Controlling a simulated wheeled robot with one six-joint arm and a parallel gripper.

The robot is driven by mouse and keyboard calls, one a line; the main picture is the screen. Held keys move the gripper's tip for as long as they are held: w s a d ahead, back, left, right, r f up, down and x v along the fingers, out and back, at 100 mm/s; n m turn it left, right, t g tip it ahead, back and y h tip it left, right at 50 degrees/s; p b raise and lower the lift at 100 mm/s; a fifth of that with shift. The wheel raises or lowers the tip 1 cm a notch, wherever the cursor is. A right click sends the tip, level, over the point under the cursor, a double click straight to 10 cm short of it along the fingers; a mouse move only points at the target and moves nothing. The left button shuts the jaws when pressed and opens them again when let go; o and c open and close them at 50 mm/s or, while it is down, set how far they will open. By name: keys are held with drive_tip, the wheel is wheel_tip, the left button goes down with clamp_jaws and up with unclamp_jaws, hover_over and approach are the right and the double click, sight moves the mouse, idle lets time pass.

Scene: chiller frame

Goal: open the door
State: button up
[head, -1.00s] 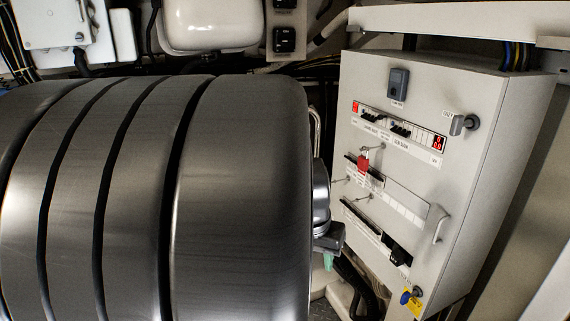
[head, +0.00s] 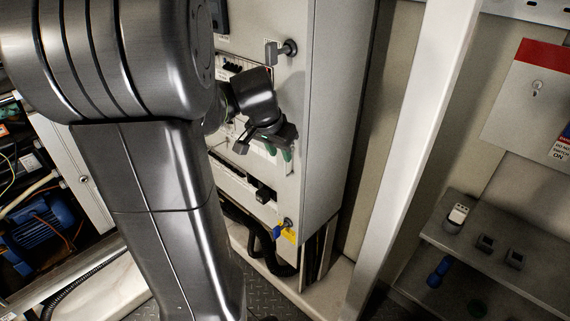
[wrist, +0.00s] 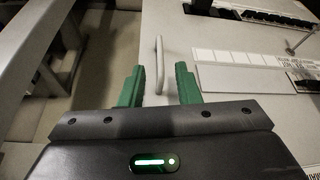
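The door is the pale front panel (head: 291,105) of a grey-white electrical cabinet, and it looks shut. It also shows in the wrist view (wrist: 225,30). A slim white bar handle (wrist: 159,60) stands on it near its edge. My gripper (wrist: 160,70) is open, with one green finger on each side of the handle's lower part. I cannot tell whether the fingers touch it. In the head view my gripper (head: 278,152) is in front of the door, hiding the handle. A grey turn latch (head: 282,50) sits above, and a lower lock (head: 287,223) carries a blue key and yellow tag.
A white upright post (head: 405,150) stands right of the cabinet. Black hoses (head: 262,245) run below the cabinet. An open bay with a blue motor (head: 45,230) is at left.

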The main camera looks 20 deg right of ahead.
sight(285, 174)
drive_tip(key=x, duration=0.7)
drive_tip(key=shift+w+d+f, duration=0.1)
drive_tip(key=shift+d+f, duration=0.05)
clamp_jaws()
